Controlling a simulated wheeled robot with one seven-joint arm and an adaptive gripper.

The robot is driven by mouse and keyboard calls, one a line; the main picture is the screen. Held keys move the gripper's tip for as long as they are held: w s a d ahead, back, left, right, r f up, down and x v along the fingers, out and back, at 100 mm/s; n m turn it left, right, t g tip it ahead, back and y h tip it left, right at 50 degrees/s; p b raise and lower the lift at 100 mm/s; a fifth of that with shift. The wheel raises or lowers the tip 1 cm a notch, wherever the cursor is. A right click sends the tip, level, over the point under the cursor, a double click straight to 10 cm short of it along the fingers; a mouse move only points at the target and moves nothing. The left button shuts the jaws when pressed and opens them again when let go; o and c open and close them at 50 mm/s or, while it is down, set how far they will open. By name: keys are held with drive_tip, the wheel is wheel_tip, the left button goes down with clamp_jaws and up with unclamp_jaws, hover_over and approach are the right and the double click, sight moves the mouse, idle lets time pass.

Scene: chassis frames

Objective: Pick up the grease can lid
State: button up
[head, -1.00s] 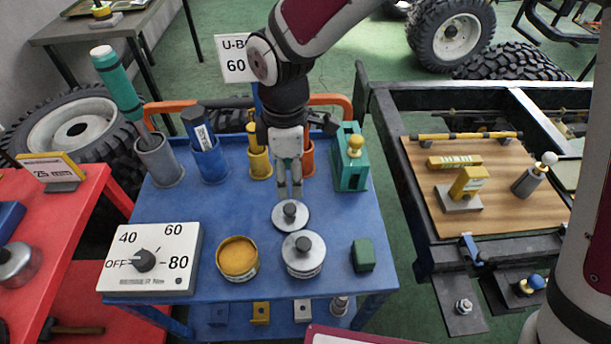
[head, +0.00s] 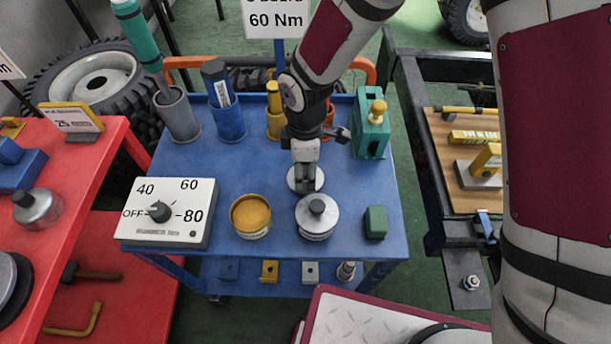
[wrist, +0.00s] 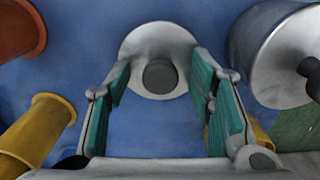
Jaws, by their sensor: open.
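The grease can lid, a flat silver disc with a dark knob, lies on the blue cart top (head: 365,195). In the head view the lid (head: 320,178) is partly hidden behind my gripper (head: 304,186). In the wrist view the lid (wrist: 140,42) lies beyond the fingertips, with its knob centred between them. My gripper (wrist: 162,78) is open, its two green-padded fingers apart and nothing held; I cannot tell whether a pad touches the lid. The open grease can (head: 250,216), filled with yellow-brown grease, stands at the front left of the lid.
A knobbed silver canister (head: 317,221) stands close in front of the lid and shows in the wrist view (wrist: 275,60). A green block (head: 375,222) and a dial box (head: 167,213) flank the front. Cups, including a yellow one (wrist: 35,130), and a teal holder (head: 370,135) line the back.

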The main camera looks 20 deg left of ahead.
drive_tip(key=shift+f, duration=0.25)
clamp_jaws()
drive_tip(key=shift+r, duration=0.15)
